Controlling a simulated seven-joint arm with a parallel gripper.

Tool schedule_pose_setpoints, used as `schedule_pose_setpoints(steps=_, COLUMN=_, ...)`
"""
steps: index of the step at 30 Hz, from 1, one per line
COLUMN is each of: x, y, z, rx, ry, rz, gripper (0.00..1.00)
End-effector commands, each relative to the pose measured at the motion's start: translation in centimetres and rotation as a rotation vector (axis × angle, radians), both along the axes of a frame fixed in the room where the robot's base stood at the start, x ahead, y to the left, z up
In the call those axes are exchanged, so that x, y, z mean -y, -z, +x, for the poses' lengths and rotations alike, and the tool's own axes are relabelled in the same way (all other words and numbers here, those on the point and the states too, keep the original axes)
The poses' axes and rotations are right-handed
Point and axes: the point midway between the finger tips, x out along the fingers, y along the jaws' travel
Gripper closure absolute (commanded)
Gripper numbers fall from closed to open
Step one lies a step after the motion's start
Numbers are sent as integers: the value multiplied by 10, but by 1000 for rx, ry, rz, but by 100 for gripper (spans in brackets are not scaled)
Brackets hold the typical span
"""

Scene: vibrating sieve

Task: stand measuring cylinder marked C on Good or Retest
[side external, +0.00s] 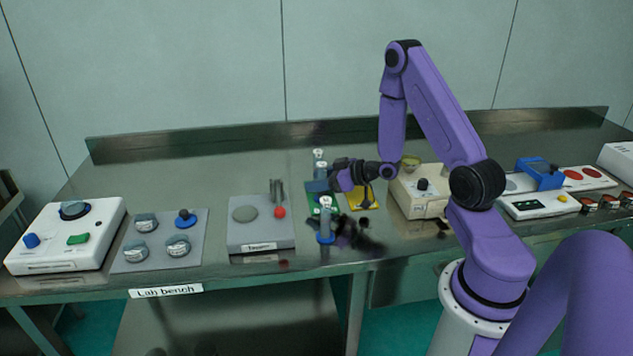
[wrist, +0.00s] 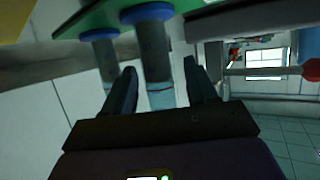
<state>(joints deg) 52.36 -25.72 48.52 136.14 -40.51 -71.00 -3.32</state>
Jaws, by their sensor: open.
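Two clear measuring cylinders with blue bases stand by the green pad. In the side view, one cylinder (side external: 319,167) is at the back and the other (side external: 326,223) is nearer the front edge. In the wrist view, which is upside down, the nearer-looking cylinder (wrist: 153,55) rises between my fingers and the other (wrist: 104,62) is to the left, outside them. Their blue bases meet the green pad (wrist: 185,8). My gripper (wrist: 160,82) is open around the first cylinder, with gaps visible at both sides. It also shows at the pads in the side view (side external: 338,176). No letter C is readable.
A yellow pad (side external: 365,203) lies right of the green one, by a beige machine (side external: 420,200). A grey box with a red knob (side external: 262,235) stands left. Farther left are a grey tray (side external: 160,258) and white machine (side external: 68,240). Bare bench lies behind the grey box.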

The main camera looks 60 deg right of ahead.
Motion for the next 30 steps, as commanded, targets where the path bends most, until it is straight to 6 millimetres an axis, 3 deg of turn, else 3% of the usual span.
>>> schedule_pose_setpoints(steps=6, x=10, y=-14, z=-33, rx=1, ry=4, rz=1, gripper=43)
schedule_pose_setpoints(steps=12, x=15, y=-23, z=-53, rx=0, ry=2, rz=0, gripper=43)
schedule_pose_setpoints(steps=30, x=11, y=-20, z=-56, rx=-74, ry=40, rz=68, gripper=43)
